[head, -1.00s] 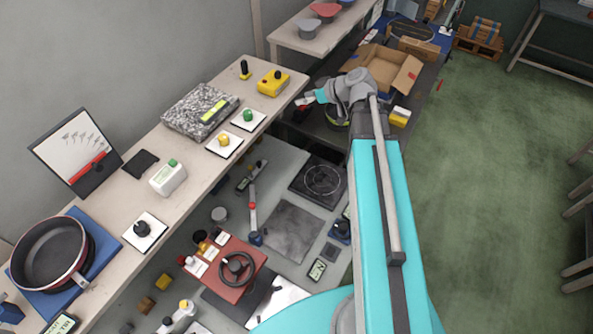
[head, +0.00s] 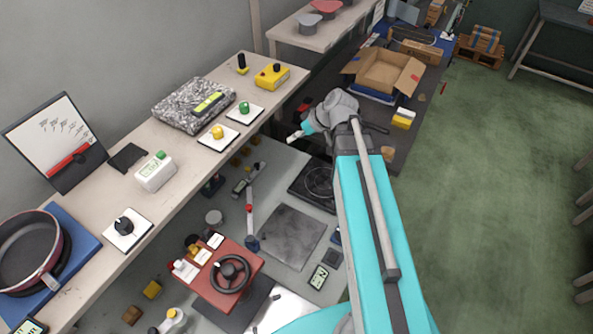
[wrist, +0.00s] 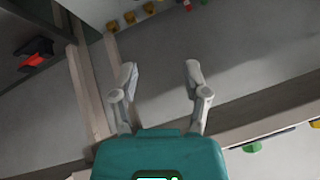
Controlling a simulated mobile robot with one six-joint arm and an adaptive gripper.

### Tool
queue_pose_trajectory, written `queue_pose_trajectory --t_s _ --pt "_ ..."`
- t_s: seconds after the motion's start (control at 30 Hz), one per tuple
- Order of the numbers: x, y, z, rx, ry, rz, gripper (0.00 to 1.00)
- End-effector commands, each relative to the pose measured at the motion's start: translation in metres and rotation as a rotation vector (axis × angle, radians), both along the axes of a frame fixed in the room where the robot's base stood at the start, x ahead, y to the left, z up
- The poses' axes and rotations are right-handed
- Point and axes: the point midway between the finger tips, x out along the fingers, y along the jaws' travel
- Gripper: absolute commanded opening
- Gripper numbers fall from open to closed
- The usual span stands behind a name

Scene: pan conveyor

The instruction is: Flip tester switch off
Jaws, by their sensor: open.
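I cannot tell for certain which item is the tester switch. Candidates in the head view are a white box with a green top and small display (head: 155,172) on the shelf, and a black rotary knob on a white plate (head: 125,227) near it. A red panel with a black handwheel (head: 208,285) and small labelled switches sits on the lower bench. My gripper (wrist: 160,78) is open and empty in the wrist view, its two fingers spread over a grey surface. In the head view my gripper (head: 297,135) is small, right of the shelf edge, touching nothing I can make out.
The pale shelf (head: 185,135) also holds yellow (head: 217,133) and green (head: 244,109) buttons, a yellow box (head: 272,77), a granite block (head: 180,104) and a pan (head: 35,250). An open carton (head: 385,70) stands at the back. The green floor to the right is mostly clear.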

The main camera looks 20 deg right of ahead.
Motion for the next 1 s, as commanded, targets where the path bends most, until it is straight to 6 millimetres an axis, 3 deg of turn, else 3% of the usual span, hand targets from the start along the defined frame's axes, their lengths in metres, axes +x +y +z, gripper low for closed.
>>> queue_pose_trajectory --t_s 0.1,0.6,1.0 --pt "-0.007 0.003 -0.019 -0.020 0.042 -0.016 0.60" --pt "-0.032 0.012 -0.075 -0.114 0.201 -0.101 0.60" --pt "-0.040 0.013 -0.091 -0.153 0.252 -0.140 0.60"
